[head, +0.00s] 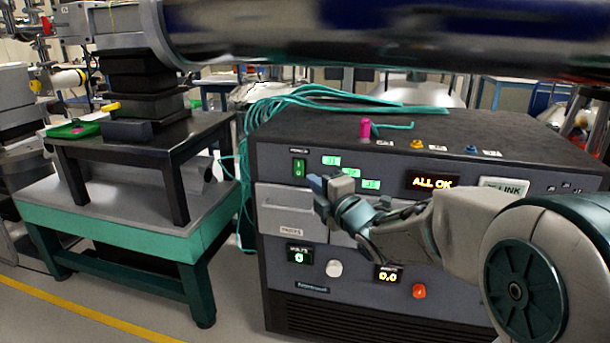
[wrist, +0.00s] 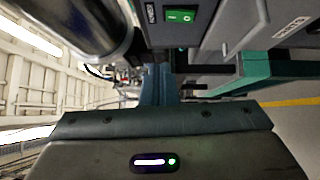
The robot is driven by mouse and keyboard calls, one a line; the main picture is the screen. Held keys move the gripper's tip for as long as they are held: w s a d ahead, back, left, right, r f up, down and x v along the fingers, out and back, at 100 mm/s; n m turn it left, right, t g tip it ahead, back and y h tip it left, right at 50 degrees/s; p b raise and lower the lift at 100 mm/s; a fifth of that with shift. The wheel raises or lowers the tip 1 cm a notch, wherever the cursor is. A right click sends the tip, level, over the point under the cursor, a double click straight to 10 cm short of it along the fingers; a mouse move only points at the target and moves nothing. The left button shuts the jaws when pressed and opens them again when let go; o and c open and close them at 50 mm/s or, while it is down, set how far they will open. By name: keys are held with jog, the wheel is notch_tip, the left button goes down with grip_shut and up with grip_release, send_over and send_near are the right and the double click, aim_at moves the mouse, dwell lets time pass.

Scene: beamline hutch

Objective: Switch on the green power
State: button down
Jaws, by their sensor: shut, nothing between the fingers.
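The green power switch (head: 299,168) is a small upright rocker on the upper left of the dark cabinet's front panel. It also shows in the wrist view (wrist: 181,16) at the top, marked with white symbols. My gripper (head: 316,186) is shut and empty. In the head view its tips appear just right of and below the switch. I cannot tell how far they are from the panel. The switch is not covered by the gripper.
The dark cabinet (head: 400,290) carries an ALL OK display (head: 432,182), a drawer (head: 285,213), a white knob (head: 334,268) and a red button (head: 419,291). Teal cables (head: 300,97) lie on its top. A large metal cylinder (head: 380,40) hangs above. A green-framed table (head: 110,228) stands at left.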

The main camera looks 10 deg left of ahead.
jog(key=shift+v, duration=1.05)
jog(key=shift+r, duration=0.15)
jog(key=s+d+r+m+g+h+p, duration=0.2)
jog(key=s+d+r+m+h+p, duration=0.25)
jog(key=d+m+p, duration=0.35)
jog(key=s+d+r+m+g+h+p, duration=0.25)
jog(key=d+r+m+h+p, duration=0.4)
jog(key=p, duration=0.45)
jog(key=s+d+r+m+g+p, duration=0.2)
jog(key=s+m+p, duration=0.3)
jog(key=s, duration=0.5)
jog(key=s+d+r+m+g+p, duration=0.2)
jog(key=s+r+m+g+p, duration=0.3)
jog(key=s+p, duration=0.4)
jog(key=shift+s+r+m, duration=0.3)
jog(key=shift+s+m, duration=0.45)
jog(key=shift+s, duration=0.3)
jog(key=shift+g, duration=0.25)
